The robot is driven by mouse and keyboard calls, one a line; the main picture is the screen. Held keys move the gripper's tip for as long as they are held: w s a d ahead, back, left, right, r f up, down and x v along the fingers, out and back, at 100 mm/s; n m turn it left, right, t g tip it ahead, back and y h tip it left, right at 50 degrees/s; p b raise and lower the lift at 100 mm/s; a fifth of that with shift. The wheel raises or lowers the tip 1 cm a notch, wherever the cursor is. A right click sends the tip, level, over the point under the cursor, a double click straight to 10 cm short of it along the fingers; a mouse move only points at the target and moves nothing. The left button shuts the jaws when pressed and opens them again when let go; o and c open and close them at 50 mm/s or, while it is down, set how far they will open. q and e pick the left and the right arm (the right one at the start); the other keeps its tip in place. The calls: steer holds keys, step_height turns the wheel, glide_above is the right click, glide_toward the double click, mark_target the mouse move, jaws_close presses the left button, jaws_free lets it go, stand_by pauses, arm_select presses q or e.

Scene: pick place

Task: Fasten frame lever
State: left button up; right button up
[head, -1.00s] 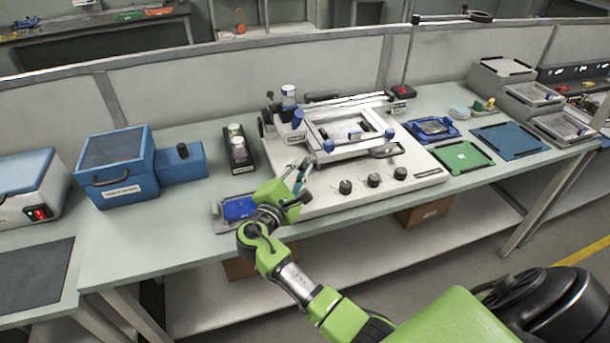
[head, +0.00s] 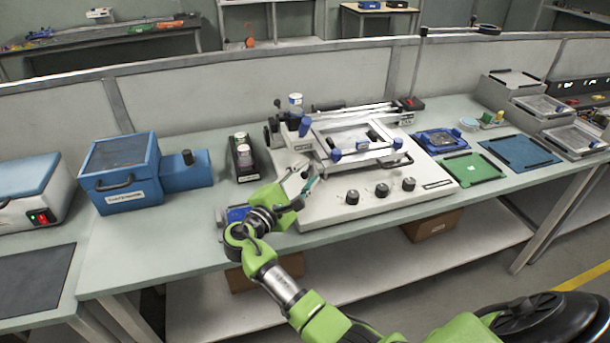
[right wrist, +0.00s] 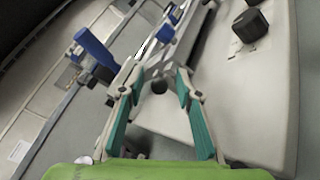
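The white machine (head: 420,195) on the bench carries a light metal frame (head: 375,132). A blue-topped lever (head: 304,126) stands at the frame's left rear, and blue knobs (head: 335,155) (head: 397,143) sit at its front corners. In the right wrist view a blue handle (right wrist: 95,47) shows to the upper left, outside my fingers. My right gripper (head: 309,179) is at the machine's left front, short of the near-left blue knob. Its teal-padded fingers (right wrist: 160,78) are apart in the wrist view, with nothing clearly held between them. My left gripper is out of view.
Black knobs (head: 382,190) line the machine's front. A blue box (head: 122,175) and a dark holder with containers (head: 243,158) stand left. A blue fixture (head: 437,141), green tray (head: 473,169) and blue tray (head: 519,151) lie right. The bench front is clear between blue box and arm.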

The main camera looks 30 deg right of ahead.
steer(key=shift+a, duration=0.1)
steer(key=v, duration=0.7)
steer(key=shift+s+a, duration=0.1)
steer(key=shift+a, duration=0.05)
